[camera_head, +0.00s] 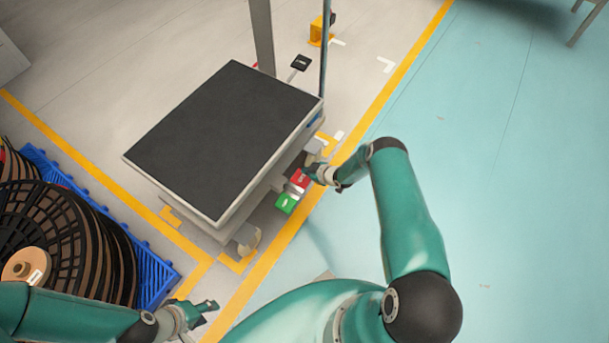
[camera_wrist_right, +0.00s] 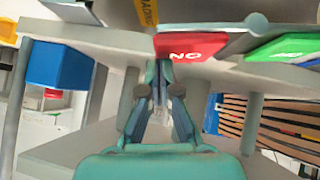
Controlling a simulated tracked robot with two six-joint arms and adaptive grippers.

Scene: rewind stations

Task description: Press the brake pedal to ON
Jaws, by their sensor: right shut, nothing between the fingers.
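A red pedal (camera_head: 299,178) and a green pedal (camera_head: 286,203) sit low at the right side of a wheeled cart with a dark top (camera_head: 225,140). In the right wrist view the red pedal (camera_wrist_right: 190,46) carries upside-down lettering that reads ON, and the green pedal (camera_wrist_right: 285,48) is beside it. My right gripper (camera_head: 312,172) is shut and empty, right by the red pedal. In its wrist view the fingertips (camera_wrist_right: 160,84) lie just below the red pedal in the picture; contact cannot be told. My left gripper (camera_head: 207,308) is at the lower left, away from the pedals; its opening is unclear.
Cable reels (camera_head: 60,240) stand on a blue pallet (camera_head: 155,275) at the left. A post (camera_head: 262,35) and a thin pole (camera_head: 324,50) rise behind the cart. The blue-green floor (camera_head: 500,200) at the right is clear.

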